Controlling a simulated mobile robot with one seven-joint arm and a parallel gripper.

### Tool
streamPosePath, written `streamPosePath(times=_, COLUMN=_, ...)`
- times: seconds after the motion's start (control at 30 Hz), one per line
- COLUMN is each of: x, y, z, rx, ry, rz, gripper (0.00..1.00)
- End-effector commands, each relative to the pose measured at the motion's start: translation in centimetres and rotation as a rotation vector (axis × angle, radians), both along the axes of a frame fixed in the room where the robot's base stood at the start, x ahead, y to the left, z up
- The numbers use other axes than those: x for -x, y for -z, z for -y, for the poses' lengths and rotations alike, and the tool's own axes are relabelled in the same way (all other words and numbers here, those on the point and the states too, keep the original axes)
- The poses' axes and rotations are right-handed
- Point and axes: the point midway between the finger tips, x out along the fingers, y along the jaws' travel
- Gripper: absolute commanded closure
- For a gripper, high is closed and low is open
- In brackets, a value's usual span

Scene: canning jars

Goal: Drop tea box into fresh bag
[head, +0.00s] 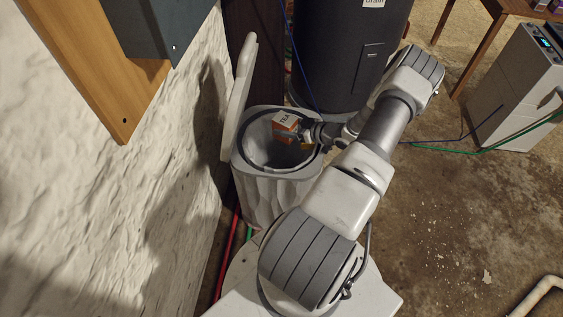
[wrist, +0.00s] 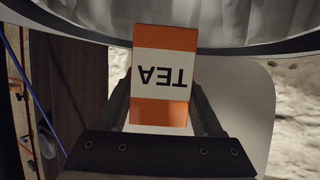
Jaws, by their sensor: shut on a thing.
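The tea box (head: 286,122) is orange with a white band reading "TEA". My gripper (head: 304,132) is shut on it and holds it at the mouth of the white bin. In the wrist view the tea box (wrist: 164,75) sits between the two dark fingers (wrist: 162,105), its label upside down. The fresh bag (head: 262,152) is a pale grey liner inside the open white bin (head: 275,195). Its folds also show at the top of the wrist view (wrist: 260,18). The bottom of the bag is in shadow.
The bin's lid (head: 239,95) stands raised on the left, close to the rough white wall (head: 150,190). A dark barrel (head: 345,50) stands behind the bin. A white appliance (head: 515,85) stands at the right. Blue and green hoses cross the floor.

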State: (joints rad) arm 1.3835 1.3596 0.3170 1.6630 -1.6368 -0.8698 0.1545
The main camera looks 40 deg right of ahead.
Motion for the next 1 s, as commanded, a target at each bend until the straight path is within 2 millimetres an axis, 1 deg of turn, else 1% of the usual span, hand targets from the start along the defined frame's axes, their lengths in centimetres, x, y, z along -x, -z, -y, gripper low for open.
streamPosePath(times=0.13, x=0.0, y=-0.1, z=0.0, rx=0.0, ry=0.0, rz=0.0, gripper=0.86)
streamPosePath(times=0.17, x=0.0, y=-0.1, z=0.0, rx=0.0, ry=0.0, rz=0.0, gripper=0.29)
streamPosePath(times=0.3, x=0.0, y=-0.1, z=0.0, rx=0.0, ry=0.0, rz=0.0, gripper=0.03)
streamPosePath(times=0.33, x=0.0, y=-0.1, z=0.0, rx=0.0, ry=0.0, rz=0.0, gripper=0.0)
streamPosePath(times=0.57, x=0.0, y=-0.1, z=0.0, rx=0.0, ry=0.0, rz=0.0, gripper=0.0)
streamPosePath(times=0.67, x=0.5, y=-0.4, z=0.1, rx=0.0, ry=0.001, rz=0.0, gripper=0.0)
streamPosePath(times=0.77, x=1.7, y=-1.0, z=0.4, rx=0.001, ry=0.002, rz=-0.002, gripper=0.0)
streamPosePath(times=0.83, x=2.9, y=-1.6, z=0.7, rx=0.001, ry=0.002, rz=-0.001, gripper=0.0)
streamPosePath(times=1.0, x=6.7, y=-3.2, z=1.6, rx=0.002, ry=0.003, rz=-0.002, gripper=0.0)
